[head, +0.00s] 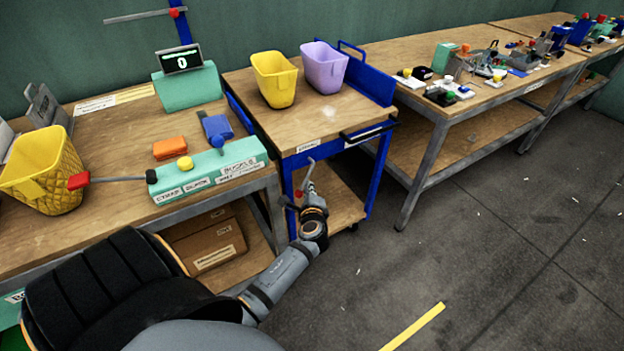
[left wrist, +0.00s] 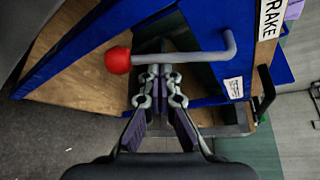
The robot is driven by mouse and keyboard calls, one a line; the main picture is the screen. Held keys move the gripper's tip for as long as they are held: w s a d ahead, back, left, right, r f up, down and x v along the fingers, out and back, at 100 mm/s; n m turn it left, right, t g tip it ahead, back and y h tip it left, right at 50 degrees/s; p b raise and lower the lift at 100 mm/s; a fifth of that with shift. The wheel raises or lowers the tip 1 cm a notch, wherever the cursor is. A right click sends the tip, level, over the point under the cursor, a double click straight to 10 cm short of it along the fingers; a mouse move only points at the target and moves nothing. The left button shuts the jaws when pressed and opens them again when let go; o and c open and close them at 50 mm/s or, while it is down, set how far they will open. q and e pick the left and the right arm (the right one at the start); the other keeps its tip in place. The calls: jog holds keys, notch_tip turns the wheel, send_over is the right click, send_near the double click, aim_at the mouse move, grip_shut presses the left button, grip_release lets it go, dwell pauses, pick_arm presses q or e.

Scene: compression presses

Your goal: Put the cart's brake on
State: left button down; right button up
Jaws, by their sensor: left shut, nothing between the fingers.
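The cart (head: 350,108) has a wooden top and blue frame and stands between two benches. Its brake lever (left wrist: 185,57) is a grey rod with a bent end and a red knob (left wrist: 117,60), by the BRAKE label (left wrist: 268,15). In the head view the lever (head: 308,170) is on the cart's front, below the label, knob end low. My left gripper (head: 305,192) is shut and empty. In the left wrist view its tips (left wrist: 160,70) are at the rod, just beside the knob; I cannot tell if they touch. My right gripper is not in view.
A yellow bin (head: 274,80) and a purple bin (head: 324,68) stand on the cart. A black handle (head: 368,132) sticks out at its front right. The left bench (head: 110,130) holds a green press and a yellow basket. The floor (head: 480,240) to the right is clear.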

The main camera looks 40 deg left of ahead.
pick_arm(q)
jog(key=shift+s+a+r+m+g+p, duration=0.35)
jog(key=shift+s+r+m+g+p, duration=0.5)
jog(key=shift+p, duration=2.65)
jog(key=shift+s+a+r+m+g+p, duration=0.3)
jog(key=shift+s+r+m+g+p, duration=0.55)
jog(key=shift+p, duration=2.6)
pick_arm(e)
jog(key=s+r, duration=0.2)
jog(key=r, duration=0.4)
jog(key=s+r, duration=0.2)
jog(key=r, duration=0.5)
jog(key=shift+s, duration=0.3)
pick_arm(q)
jog(key=shift+w+f+m, duration=0.25)
jog(key=shift+m, duration=0.05)
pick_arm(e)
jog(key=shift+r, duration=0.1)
